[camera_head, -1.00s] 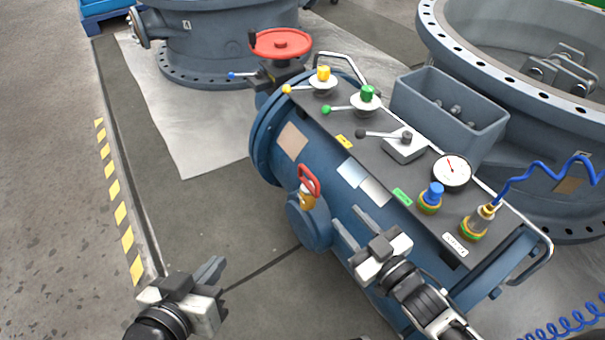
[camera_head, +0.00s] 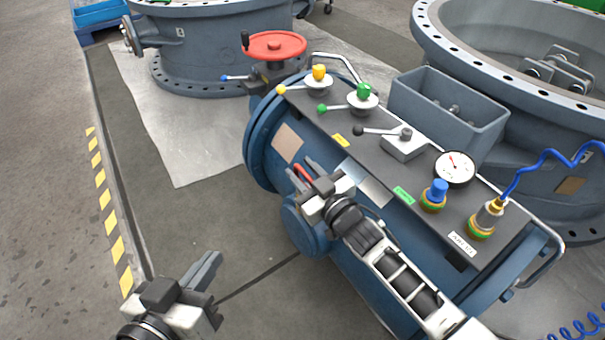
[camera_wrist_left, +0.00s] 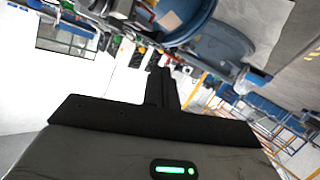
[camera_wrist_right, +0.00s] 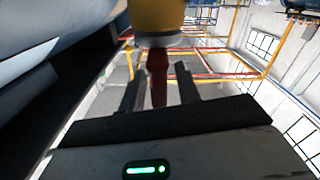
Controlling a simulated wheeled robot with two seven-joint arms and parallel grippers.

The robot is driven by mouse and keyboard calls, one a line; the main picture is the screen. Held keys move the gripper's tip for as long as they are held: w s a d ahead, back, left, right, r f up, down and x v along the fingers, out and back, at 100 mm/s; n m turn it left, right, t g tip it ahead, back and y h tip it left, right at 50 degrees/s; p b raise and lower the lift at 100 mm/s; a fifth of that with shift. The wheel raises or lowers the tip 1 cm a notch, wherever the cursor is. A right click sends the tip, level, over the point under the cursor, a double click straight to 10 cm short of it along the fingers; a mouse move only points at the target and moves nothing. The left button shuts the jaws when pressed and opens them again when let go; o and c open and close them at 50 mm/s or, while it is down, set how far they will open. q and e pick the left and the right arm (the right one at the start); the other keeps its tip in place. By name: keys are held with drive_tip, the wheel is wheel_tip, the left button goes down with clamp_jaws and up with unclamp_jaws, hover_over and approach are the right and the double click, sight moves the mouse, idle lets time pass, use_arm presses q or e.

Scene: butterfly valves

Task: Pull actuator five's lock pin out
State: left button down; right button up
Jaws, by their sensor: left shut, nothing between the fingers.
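The lock pin's red loop handle (camera_head: 302,174) sits on the side of the blue actuator (camera_head: 345,250), mostly hidden behind my right gripper (camera_head: 306,170) in the head view. In the right wrist view the red handle (camera_wrist_right: 158,86) stands between the two fingers of my right gripper (camera_wrist_right: 161,88), with gaps visible on both sides. An amber collar (camera_wrist_right: 157,14) is beyond it, at the top of that view. The right gripper is open around the handle. My left gripper (camera_head: 211,272) is shut and empty, low at the left; its fingers (camera_wrist_left: 160,88) are together in the left wrist view.
The actuator's top panel carries yellow (camera_head: 319,73) and green (camera_head: 363,92) knobs, a black lever (camera_head: 380,132), a gauge (camera_head: 454,168) and a blue cap (camera_head: 435,192). A red handwheel (camera_head: 275,45) stands behind. The floor at left is clear.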

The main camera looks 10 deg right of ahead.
sight(303, 169)
drive_tip(key=shift+w+a, duration=0.1)
drive_tip(key=shift+w, duration=0.1)
use_arm(q)
drive_tip(key=shift+w+r, duration=0.15)
drive_tip(key=shift+r, duration=0.1)
